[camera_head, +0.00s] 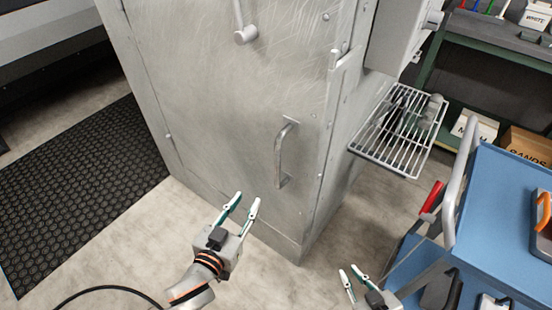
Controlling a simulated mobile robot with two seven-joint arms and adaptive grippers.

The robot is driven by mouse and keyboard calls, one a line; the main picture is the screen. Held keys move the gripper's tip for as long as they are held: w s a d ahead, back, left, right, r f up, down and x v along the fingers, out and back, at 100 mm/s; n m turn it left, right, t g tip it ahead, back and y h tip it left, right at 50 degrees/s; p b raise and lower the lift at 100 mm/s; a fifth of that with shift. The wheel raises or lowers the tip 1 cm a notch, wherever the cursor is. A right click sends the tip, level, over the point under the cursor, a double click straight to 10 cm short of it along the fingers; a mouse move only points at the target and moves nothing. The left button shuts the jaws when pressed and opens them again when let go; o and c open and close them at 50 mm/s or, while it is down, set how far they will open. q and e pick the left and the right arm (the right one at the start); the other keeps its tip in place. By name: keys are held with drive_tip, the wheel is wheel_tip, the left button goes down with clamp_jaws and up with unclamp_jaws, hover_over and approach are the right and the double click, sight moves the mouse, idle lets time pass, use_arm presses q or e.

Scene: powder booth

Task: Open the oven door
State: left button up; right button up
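The oven is a tall scratched grey metal cabinet. Its door (215,105) faces me and looks shut. A curved bar handle (284,155) is upright on the door's lower right part. Another round-ended metal handle (245,32) shows higher up, cut by the top edge. My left gripper (244,203) is in front of the door, below and left of the bar handle. Its fingers are apart with nothing between them, and it does not touch the handle. My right gripper (349,276) is low, right of the oven, with its fingers apart and empty.
A wire rack shelf (402,131) sticks out from the oven's right side, with grey items on it. A blue cart (497,215) with a grey push handle stands at the right, near my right gripper. A black mat (85,185) lies at the left. Bare floor lies before the oven.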

use_arm(q)
drive_tip(key=t+h, duration=0.1)
drive_tip(key=h, duration=0.1)
approach(276, 163)
drive_tip(key=x, duration=0.3)
drive_tip(key=shift+m, duration=0.3)
drive_tip(key=shift+b+x, duration=0.3)
drive_tip(key=shift+x, duration=3.55)
